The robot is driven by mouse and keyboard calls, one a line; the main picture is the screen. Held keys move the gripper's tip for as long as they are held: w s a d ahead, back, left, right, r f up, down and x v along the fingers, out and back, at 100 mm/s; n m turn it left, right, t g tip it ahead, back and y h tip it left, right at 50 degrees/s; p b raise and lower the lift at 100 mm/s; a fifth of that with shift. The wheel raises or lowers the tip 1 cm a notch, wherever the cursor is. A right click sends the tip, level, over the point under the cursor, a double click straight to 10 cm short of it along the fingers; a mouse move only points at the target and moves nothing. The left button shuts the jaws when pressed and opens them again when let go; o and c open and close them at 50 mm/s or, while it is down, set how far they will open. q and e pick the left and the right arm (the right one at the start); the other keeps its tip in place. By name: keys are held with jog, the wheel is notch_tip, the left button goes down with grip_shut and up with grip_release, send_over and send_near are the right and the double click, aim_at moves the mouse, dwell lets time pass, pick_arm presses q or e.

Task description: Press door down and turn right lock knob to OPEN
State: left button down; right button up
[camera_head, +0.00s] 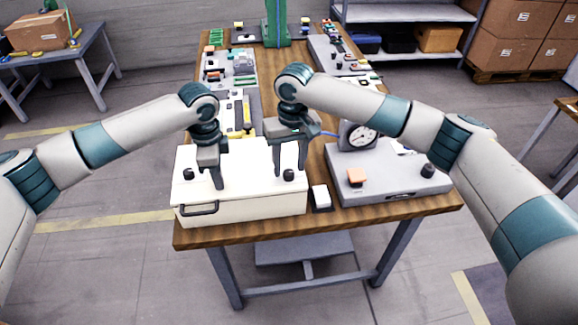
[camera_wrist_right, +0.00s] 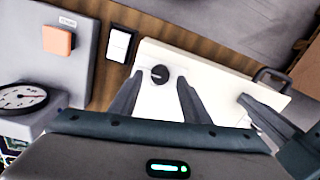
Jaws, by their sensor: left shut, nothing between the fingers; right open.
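The white box (camera_head: 245,199) stands at the table's front left, its flat door (camera_head: 246,173) on top looking closed. The left lock knob (camera_head: 188,174) and the right lock knob (camera_head: 288,175) are black. In the right wrist view the right knob (camera_wrist_right: 160,74) shows a pale mark; its label is not readable. My left gripper (camera_head: 219,186) is shut, pointing down at the door between the knobs; I cannot tell if it touches. My right gripper (camera_head: 289,172) is open, with its fingers on either side of the right knob and apart from it.
A grey panel (camera_head: 385,184) with an orange button (camera_head: 356,176), a black knob and a dial gauge (camera_head: 361,137) stands on the right. A white rocker switch (camera_head: 321,196) lies between box and panel. A handle (camera_head: 199,208) sticks out of the box's front.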

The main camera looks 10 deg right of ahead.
pick_arm(q)
jog(key=shift+s+f, duration=0.1)
jog(key=shift+f, duration=0.05)
pick_arm(e)
jog(key=shift+f, duration=0.65)
jog(key=c, duration=1)
jog(key=shift+c, duration=0.2)
